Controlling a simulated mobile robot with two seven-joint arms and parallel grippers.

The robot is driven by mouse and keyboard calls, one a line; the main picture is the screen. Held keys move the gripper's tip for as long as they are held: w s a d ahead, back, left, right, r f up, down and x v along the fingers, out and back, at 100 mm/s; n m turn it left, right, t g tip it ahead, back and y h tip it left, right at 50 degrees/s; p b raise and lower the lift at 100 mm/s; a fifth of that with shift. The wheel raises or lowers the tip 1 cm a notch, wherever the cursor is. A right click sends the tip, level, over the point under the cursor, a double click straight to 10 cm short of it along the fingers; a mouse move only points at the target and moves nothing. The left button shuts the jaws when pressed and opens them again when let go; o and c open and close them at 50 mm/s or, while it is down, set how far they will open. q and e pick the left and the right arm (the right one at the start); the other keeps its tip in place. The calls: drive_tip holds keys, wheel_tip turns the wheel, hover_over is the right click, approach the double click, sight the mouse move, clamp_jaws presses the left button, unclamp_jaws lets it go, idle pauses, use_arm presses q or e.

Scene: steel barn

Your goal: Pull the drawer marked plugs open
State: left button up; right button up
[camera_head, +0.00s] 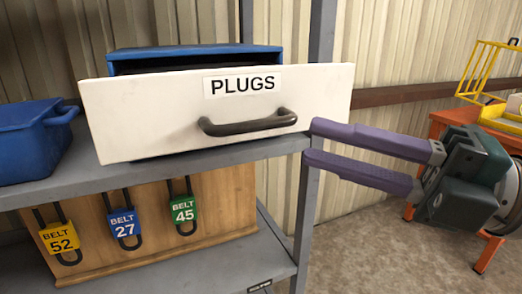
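The drawer marked PLUGS (160,118) has a white front and a dark curved handle (248,123). Its front stands forward of the blue cabinet (195,51) on the shelf, with a dark gap behind its top edge. My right gripper (308,143) is to the right of the handle, its two purple fingers spread apart and pointing left. Nothing is between the fingertips, and they are apart from the handle. The upper finger is close to the lower right part of the drawer front. My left gripper is not in view.
A blue bin (30,150) stands left of the drawer on the grey shelf (130,172). Below, a wooden board (150,225) carries padlocks tagged BELT. A grey post (312,200) rises behind my fingers. An orange table (450,118) with a yellow rack (485,75) is at right.

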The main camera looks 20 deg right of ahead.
drive_tip(key=shift+v, duration=1)
drive_tip(key=shift+r, duration=0.1)
